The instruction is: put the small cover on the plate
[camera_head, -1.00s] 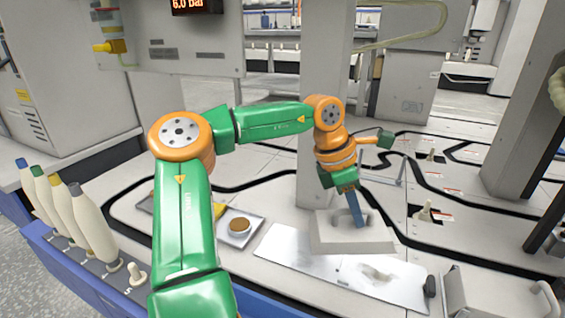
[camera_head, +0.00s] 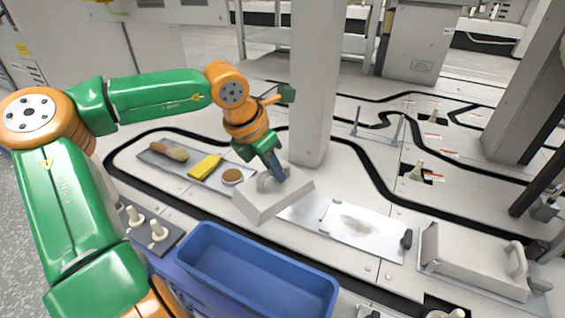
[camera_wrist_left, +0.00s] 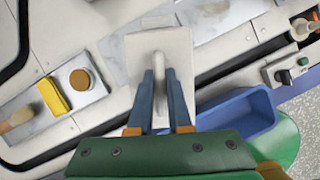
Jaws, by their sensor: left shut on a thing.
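The small cover (camera_head: 272,201) is a pale grey box-like lid with a loop handle on top. My left gripper (camera_head: 278,175) is shut on this handle and holds the cover tilted in the head view. The plate (camera_head: 378,238), a flat shiny metal sheet with a black knob at its right end, lies to the cover's right. The cover hides the plate's left end; the gap between them cannot be judged. In the left wrist view, the gripper (camera_wrist_left: 161,90) straddles the handle of the cover (camera_wrist_left: 178,50). My right gripper is not in view.
A tray (camera_head: 150,154) with a brush, yellow sponge (camera_head: 205,166) and round brown-topped item lies left of the cover. A larger handled cover (camera_head: 470,260) stands right of the plate. An empty blue bin (camera_head: 255,275) is in front. A grey post (camera_head: 313,90) rises behind.

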